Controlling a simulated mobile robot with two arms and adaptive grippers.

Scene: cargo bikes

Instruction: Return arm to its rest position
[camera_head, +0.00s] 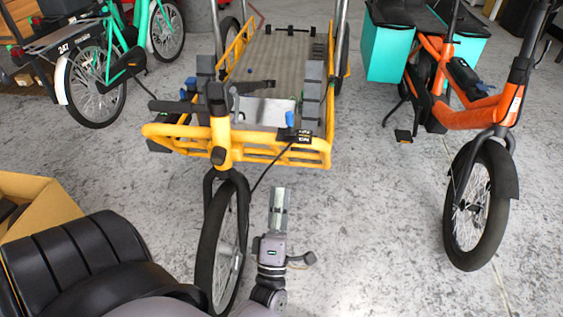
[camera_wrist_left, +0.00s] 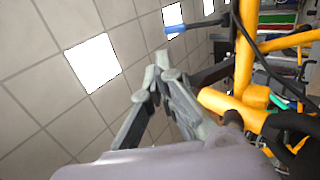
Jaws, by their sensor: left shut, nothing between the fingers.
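My left gripper (camera_head: 279,200) is at the lower middle of the head view, pointing away from me. It is just right of the front wheel (camera_head: 222,245) of the yellow cargo bike (camera_head: 240,143), below the bike's front frame. Its fingers are together and hold nothing. In the left wrist view the closed fingers (camera_wrist_left: 163,72) point up toward the ceiling, with the yellow frame close by on the right. My right gripper is not in view.
An orange bike (camera_head: 475,106) with turquoise bags (camera_head: 388,50) stands at the right. A teal bike (camera_head: 110,60) stands at the upper left. A cardboard box (camera_head: 45,203) is at the left edge. The concrete floor (camera_head: 370,230) right of my gripper is clear.

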